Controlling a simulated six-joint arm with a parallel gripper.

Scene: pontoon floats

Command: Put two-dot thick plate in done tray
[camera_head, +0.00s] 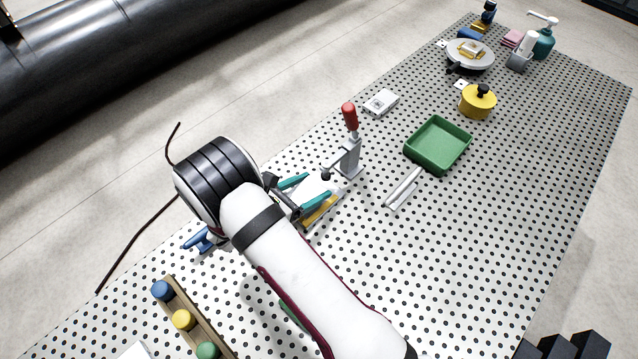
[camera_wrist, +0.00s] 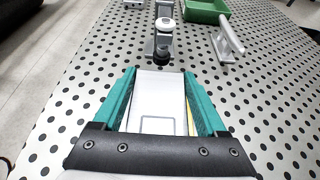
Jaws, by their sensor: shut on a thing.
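My gripper (camera_head: 308,190) is low over the perforated table in the head view, with its teal fingers shut on a white plate. The white plate (camera_wrist: 158,98) fills the space between the fingers in the wrist view and has a faint square outline near the palm. No dots can be made out on it, so I cannot tell its dot count. A thin yellow strip (camera_wrist: 190,120) shows beside the right finger. A green open tray (camera_head: 437,145), empty, stands to the right; its near edge also shows in the wrist view (camera_wrist: 205,14). No label on it is readable.
A red-handled toggle clamp (camera_head: 350,145) stands just beyond the fingers. A grey metal handle (camera_head: 404,187) lies between gripper and tray. A small white block (camera_head: 380,103), a yellow lidded pot (camera_head: 478,101) and a wooden knob rack (camera_head: 190,318) are around. The table right of the tray is clear.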

